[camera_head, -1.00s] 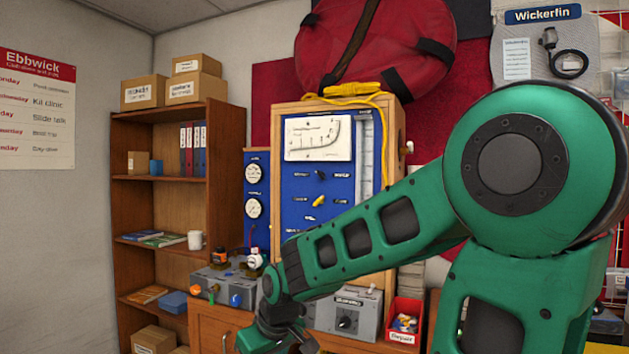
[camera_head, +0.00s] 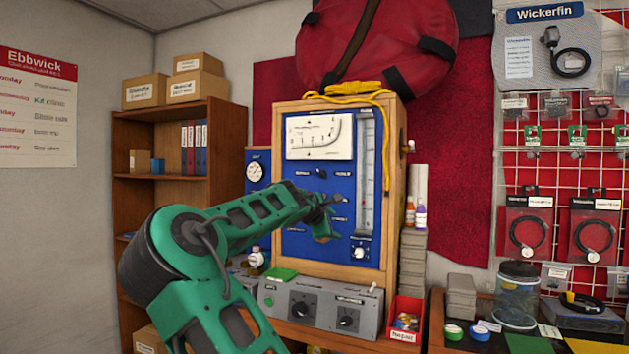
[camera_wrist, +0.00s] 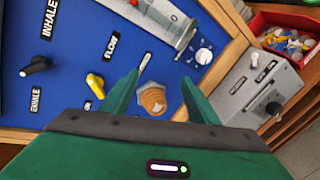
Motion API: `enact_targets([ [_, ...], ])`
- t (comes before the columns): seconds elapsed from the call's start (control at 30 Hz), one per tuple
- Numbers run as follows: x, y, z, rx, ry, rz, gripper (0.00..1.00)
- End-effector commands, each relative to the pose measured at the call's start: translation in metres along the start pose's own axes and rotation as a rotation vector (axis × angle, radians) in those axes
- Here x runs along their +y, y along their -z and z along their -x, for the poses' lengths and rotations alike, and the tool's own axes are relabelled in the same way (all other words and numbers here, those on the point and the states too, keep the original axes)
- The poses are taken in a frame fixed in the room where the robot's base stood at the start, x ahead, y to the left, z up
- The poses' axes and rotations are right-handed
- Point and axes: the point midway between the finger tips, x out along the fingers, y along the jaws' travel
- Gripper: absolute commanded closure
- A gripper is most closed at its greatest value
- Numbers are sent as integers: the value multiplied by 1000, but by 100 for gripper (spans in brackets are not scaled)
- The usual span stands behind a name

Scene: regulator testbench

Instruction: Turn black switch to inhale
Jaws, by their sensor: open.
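The black switch (camera_head: 321,173) is on the blue panel (camera_head: 300,260) of the wooden test bench, between two labels. In the wrist view the black switch (camera_wrist: 37,66) is at the left, between the INHALE label (camera_wrist: 48,18) and the EXHALE label (camera_wrist: 36,99). My gripper (camera_head: 332,216) is in front of the panel, below and slightly right of the switch. In the wrist view its two green fingers (camera_wrist: 158,78) are apart with nothing held, well to the right of the switch. The yellow switch (camera_wrist: 95,82) lies between them and the black switch.
A brass-coloured fitting (camera_wrist: 152,100) shows between my fingers. A white knob (camera_wrist: 204,56) is on the panel's right. A grey control box (camera_head: 320,305) stands below, with a red bin (camera_head: 405,318) beside it. A yellow hose (camera_head: 386,150) hangs at the bench's right side.

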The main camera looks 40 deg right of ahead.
Motion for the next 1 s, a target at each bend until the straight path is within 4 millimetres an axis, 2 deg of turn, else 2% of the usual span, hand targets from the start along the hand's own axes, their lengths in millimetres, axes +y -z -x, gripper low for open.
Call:
enact_targets([
  [0.03, 33, 3, 18, -33, -72, 83, 45],
  [0.1, 72, 4, 43, -75, -156, 180, 45],
  [0.2, 112, 11, 76, -123, -245, 287, 45],
  [0.3, 136, 17, 99, -154, -300, 355, 45],
  [0.4, 148, 19, 108, -169, -324, 384, 45],
  [0.57, 153, 17, 99, -174, -327, 390, 45],
  [1.0, 174, 10, 38, -173, -325, 387, 45],
])
